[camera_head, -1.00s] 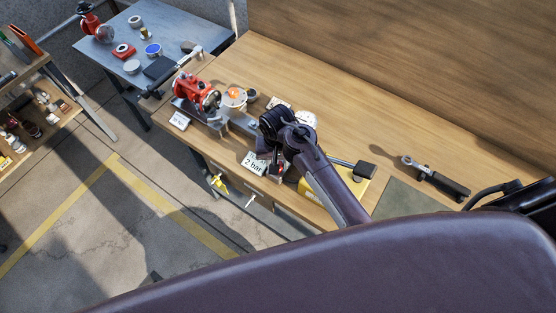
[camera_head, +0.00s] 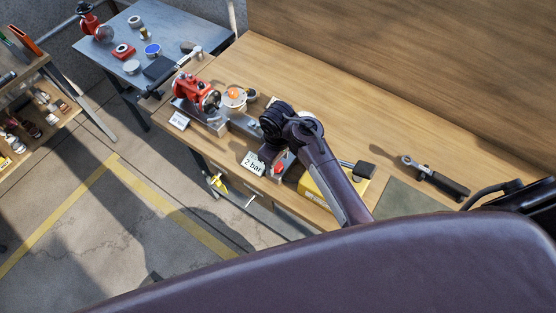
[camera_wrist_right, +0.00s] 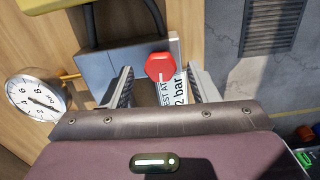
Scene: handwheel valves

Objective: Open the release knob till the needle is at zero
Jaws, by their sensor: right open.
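The release knob is a red hexagonal knob (camera_wrist_right: 160,66), seen from above between my right gripper's (camera_wrist_right: 160,78) two fingers in the right wrist view. The fingers are open, with gaps on both sides of the knob. The knob (camera_head: 279,168) also shows in the head view, below my right wrist. A round white pressure gauge (camera_wrist_right: 38,95) marked bar is at the left of the wrist view, tilted. Its dark needle shows, but I cannot read its value surely. A "2 bar" card (camera_head: 253,163) sits by the knob. My left gripper is not in view.
A red valve with a handwheel (camera_head: 199,93) stands left on the wooden bench. A yellow box (camera_head: 322,189) is close right of the knob. A ratchet-like tool (camera_head: 437,179) lies farther right. The bench's rear middle is clear.

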